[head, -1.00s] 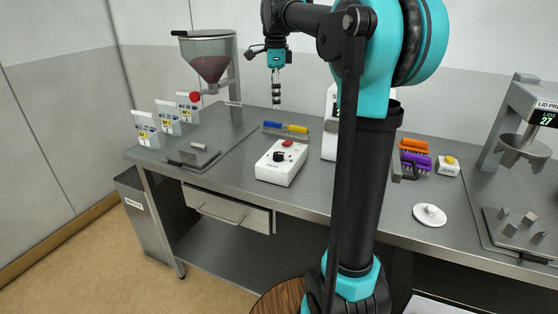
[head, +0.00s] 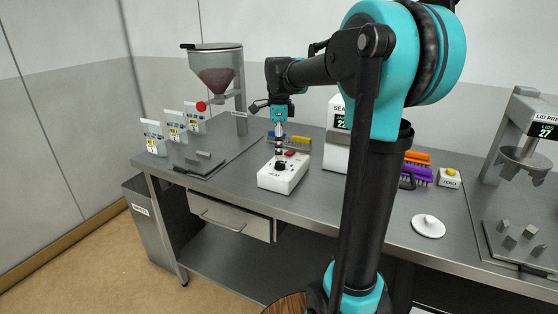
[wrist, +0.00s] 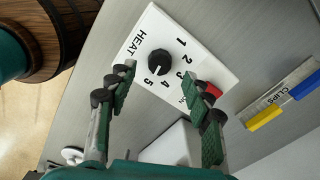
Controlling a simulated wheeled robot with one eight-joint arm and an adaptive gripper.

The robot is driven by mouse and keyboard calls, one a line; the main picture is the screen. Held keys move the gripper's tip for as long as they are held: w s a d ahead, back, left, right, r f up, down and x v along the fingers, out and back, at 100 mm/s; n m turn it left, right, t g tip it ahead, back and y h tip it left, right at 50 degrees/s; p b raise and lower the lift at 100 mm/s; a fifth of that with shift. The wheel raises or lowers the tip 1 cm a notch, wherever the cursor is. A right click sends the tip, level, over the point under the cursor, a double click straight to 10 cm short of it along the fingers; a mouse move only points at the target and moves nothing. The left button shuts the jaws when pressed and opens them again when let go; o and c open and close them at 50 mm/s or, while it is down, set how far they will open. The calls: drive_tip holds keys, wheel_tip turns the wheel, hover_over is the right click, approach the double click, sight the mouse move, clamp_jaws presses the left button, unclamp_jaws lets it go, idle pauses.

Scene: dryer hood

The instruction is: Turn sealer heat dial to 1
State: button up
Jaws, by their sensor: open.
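The sealer heat control is a white box (head: 284,174) on the bench, marked HEAT, with a black dial (head: 280,166) and a red button (head: 290,153). The wrist view shows the dial (wrist: 159,63) with the numbers 1 to 5 around it; a pale mark on the knob points toward the 4 to 5 side, though it is small. My gripper (head: 279,148) is above the rear of the box, pointing down. In the wrist view my gripper (wrist: 160,85) is open and empty, its green-padded fingers apart, with the dial showing between and beyond them.
Blue and yellow clips (wrist: 282,105) lie in a holder behind the box. The sealer housing (head: 336,140) with a green display stands to the right. A hopper (head: 216,75) and several pouches (head: 173,127) are to the left. The bench front is clear.

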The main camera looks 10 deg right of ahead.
sight(279, 163)
drive_tip(key=shift+f, duration=2.4)
drive_tip(key=c, duration=1.2)
